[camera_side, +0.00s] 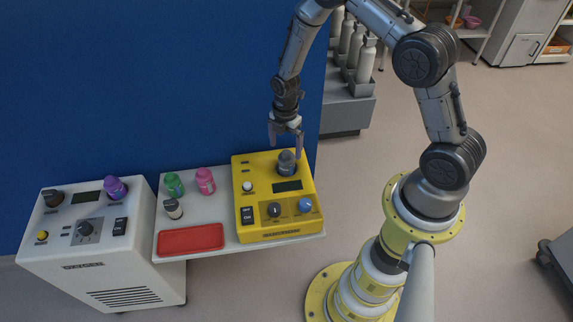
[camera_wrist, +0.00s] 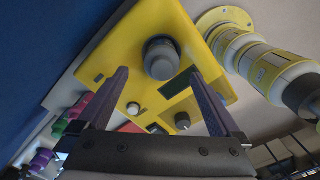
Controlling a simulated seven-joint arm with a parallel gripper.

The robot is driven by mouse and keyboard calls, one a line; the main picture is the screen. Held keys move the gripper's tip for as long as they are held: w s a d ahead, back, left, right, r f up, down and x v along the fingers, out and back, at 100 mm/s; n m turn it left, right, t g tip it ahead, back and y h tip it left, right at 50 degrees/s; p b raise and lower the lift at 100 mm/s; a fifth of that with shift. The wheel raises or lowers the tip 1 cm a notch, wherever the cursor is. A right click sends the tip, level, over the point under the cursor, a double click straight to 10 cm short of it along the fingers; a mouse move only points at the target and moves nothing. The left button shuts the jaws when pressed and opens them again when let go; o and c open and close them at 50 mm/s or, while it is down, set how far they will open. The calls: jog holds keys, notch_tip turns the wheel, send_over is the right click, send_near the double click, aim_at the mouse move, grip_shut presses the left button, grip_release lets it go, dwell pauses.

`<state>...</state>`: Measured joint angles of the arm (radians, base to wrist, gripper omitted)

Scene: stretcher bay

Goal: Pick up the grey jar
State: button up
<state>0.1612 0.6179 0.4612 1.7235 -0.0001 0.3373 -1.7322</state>
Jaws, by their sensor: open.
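The grey jar (camera_side: 287,162) stands upright on the top of the yellow device (camera_side: 241,215), near its back edge. It also shows in the wrist view (camera_wrist: 161,59), where its round cap faces the camera. My gripper (camera_side: 285,142) is open and points down, just above the jar. In the wrist view my gripper (camera_wrist: 158,85) has its two fingers spread, with the jar beyond them and between their lines. The fingers do not appear to touch the jar.
A green jar (camera_side: 174,185), a pink jar (camera_side: 205,181), a white dark-capped jar (camera_side: 173,209) and a red tray (camera_side: 190,240) are on the pale table left of the yellow device. A white machine (camera_side: 112,255) stands further left, bearing a purple jar (camera_side: 115,188). A blue wall (camera_side: 140,80) rises behind.

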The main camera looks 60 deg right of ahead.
aim_at(286, 153)
jog(key=shift+s+d+f, duration=0.1)
jog(key=shift+f, duration=2.2)
jog(key=c, duration=1.5)
jog(key=shift+r, duration=0.1)
jog(key=shift+r, duration=0.5)
notch_tip(286, 153, up, 2)
jog(key=shift+r, duration=0.2)
jog(key=s+r, duration=0.3)
jog(key=s, duration=0.1)
jog(key=s+a+r, duration=0.1)
jog(key=s+r, duration=0.2)
jog(key=s, duration=0.2)
jog(key=s+a+r, duration=0.1)
jog(key=s+r, duration=0.2)
jog(key=s, duration=0.2)
jog(key=shift+a+r, duration=0.15)
jog(key=shift+r, duration=0.1)
